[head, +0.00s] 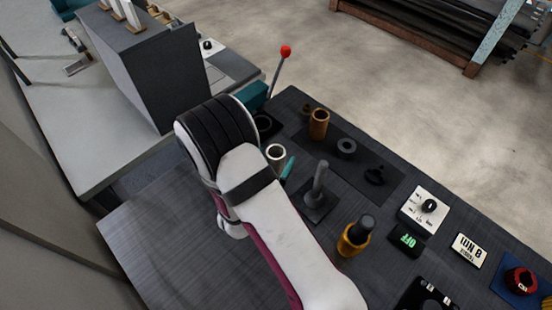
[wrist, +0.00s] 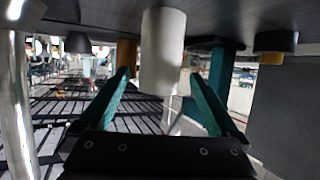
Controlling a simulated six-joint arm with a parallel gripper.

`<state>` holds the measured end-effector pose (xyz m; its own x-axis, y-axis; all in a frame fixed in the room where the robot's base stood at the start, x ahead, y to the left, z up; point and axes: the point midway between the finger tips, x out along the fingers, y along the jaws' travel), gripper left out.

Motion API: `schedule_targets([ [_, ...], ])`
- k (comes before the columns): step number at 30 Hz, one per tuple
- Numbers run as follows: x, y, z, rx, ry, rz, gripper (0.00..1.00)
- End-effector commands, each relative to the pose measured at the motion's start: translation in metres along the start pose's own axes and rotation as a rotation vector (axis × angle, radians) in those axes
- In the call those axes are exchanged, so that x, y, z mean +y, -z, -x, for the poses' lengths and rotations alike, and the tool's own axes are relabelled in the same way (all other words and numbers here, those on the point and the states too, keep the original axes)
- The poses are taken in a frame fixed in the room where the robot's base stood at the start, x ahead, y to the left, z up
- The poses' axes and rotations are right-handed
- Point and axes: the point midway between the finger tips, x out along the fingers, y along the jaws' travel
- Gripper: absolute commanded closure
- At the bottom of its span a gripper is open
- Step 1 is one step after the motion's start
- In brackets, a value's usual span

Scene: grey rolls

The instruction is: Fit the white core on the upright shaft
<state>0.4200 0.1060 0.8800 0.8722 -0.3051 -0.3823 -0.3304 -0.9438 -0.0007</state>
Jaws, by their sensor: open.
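The white core (head: 276,155) stands on the dark table, just beyond the end of my arm. In the wrist view, the white core (wrist: 162,52) appears in the upper middle, hanging down in the picture. My gripper (wrist: 159,77) is open, with one teal finger to each side of the core and visible gaps. In the head view, only one teal finger of it shows, right of the core; the rest is hidden behind my arm. The upright grey shaft (head: 318,180) stands on a dark square base, right of the core. Nothing is seen on the shaft.
A brown roll (head: 319,124), a grey ring (head: 346,147) and a black part (head: 374,176) stand behind the shaft. A yellow holder with a black top (head: 353,240) stands in front right. A red-knobbed lever (head: 285,52) rises at the back. A dial panel (head: 423,210) lies right.

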Motion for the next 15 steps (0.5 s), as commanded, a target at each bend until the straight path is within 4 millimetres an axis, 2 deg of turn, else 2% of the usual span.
schedule_targets([
  [6,0.002,0.000,-0.042,-0.001,-0.004,-0.001,0.03],
  [9,0.001,0.001,-0.049,0.000,-0.002,0.000,0.03],
  [14,0.001,0.001,-0.049,0.000,-0.001,0.001,0.03],
  [15,0.001,0.001,-0.049,0.000,-0.001,0.001,0.06],
])
